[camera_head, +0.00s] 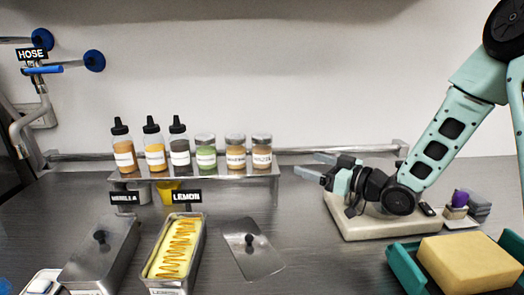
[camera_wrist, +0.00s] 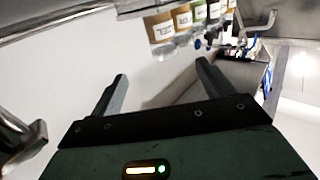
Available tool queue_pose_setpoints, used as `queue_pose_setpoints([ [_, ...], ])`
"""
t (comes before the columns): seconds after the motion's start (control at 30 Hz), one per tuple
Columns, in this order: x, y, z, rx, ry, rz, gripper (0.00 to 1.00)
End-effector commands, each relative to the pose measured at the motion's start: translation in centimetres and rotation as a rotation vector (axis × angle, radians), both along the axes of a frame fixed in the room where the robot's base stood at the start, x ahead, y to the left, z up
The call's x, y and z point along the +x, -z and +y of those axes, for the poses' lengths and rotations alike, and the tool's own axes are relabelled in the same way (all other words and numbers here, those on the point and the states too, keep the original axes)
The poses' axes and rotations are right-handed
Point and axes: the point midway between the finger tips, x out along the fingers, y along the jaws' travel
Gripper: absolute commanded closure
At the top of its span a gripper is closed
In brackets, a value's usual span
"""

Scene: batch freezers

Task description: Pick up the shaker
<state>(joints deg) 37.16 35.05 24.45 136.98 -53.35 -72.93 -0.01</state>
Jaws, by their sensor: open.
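Three jars with pale lids stand in the right half of the raised metal shelf (camera_head: 225,176): a green one (camera_head: 206,153), a tan one (camera_head: 236,153) and a brownish one (camera_head: 262,153). They look like shakers; which one the task means I cannot tell. My gripper (camera_head: 304,165) is open and empty, pointing left, just right of the shelf's right end and apart from the jars. In the wrist view my gripper (camera_wrist: 161,70) shows both fingers spread with nothing between them. A labelled brown jar (camera_wrist: 158,28) shows beyond them at the top, partly cut off.
Several dark-capped squeeze bottles (camera_head: 154,147) share the shelf. Below it are a lemon tub (camera_head: 150,262), a closed metal tub (camera_head: 100,255) and a loose lid (camera_head: 252,250). A pale board (camera_head: 360,229) lies under my arm; a sponge (camera_head: 468,264) sits in a green tray (camera_head: 408,270).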

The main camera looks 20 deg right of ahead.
Motion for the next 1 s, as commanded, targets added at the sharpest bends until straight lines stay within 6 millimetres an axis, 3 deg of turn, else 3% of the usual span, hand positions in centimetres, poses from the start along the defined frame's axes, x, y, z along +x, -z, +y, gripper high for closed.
queue_pose_setpoints([
  [0.4,6.9,-0.3,5.0,0.000,-0.002,0.000,0.20],
  [0.67,8.5,-0.2,6.2,0.000,0.000,0.001,0.20],
  [1.0,12.0,-0.4,8.9,-0.002,-0.001,0.002,0.20],
])
